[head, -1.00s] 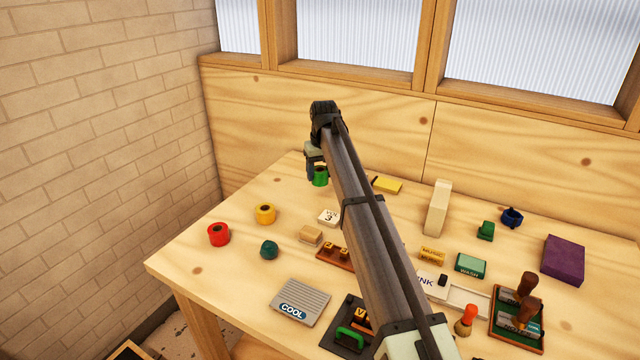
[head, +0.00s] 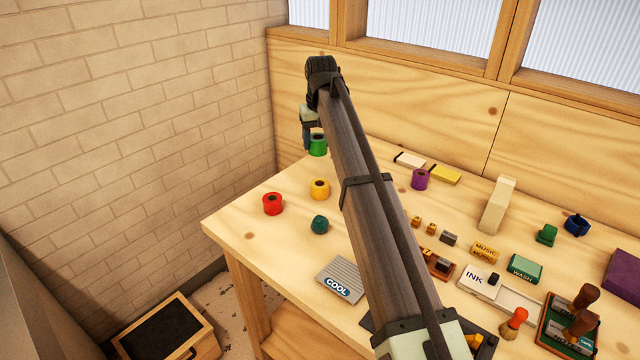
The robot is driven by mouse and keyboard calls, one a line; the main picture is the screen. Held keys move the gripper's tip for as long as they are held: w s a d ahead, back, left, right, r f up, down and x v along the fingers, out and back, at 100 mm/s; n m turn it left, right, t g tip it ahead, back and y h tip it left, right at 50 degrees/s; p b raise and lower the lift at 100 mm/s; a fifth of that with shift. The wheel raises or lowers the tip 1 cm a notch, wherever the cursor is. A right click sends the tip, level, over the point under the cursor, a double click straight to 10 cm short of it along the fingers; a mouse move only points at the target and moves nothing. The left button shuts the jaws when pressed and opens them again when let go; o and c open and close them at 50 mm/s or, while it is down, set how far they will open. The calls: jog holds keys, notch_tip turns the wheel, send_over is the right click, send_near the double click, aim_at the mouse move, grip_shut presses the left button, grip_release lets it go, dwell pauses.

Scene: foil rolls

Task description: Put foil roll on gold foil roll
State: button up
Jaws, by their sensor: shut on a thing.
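My gripper (head: 311,136) is shut on a green foil roll (head: 317,146) and holds it in the air at the far left part of the table. The gold foil roll (head: 319,189) stands on the table, below the green roll in the picture and apart from it. The green roll appears upright. The fingers are small and partly hidden by the arm.
A red roll (head: 272,204) stands left of the gold roll, and a dark teal piece (head: 319,225) lies in front of it. A purple roll (head: 420,179) stands to the right, beyond my arm. Stamps and ink things crowd the table's right side; its left corner is clear.

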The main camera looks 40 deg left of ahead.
jog(key=shift+d+f+m, duration=0.1)
jog(key=shift+d+m, duration=0.25)
jog(key=shift+m, duration=0.55)
jog(key=shift+f, duration=0.25)
send_near(320, 182)
jog(key=shift+w+a+f, duration=0.1)
jog(key=shift+a+f, duration=0.15)
jog(key=shift+f, duration=1.05)
jog(key=shift+w+a+f, duration=0.1)
jog(key=shift+a+f, duration=0.1)
jog(key=shift+f, duration=1.1)
jog(key=o, duration=1.1)
jog(key=shift+f, duration=0.1)
jog(key=r, duration=0.4)
jog(key=s+r, duration=0.1)
jog(key=r, duration=0.3)
jog(key=d+r, duration=0.1)
jog(key=r, duration=0.3)
jog(key=shift+s+d, duration=0.1)
jog(key=shift+s, duration=0.05)
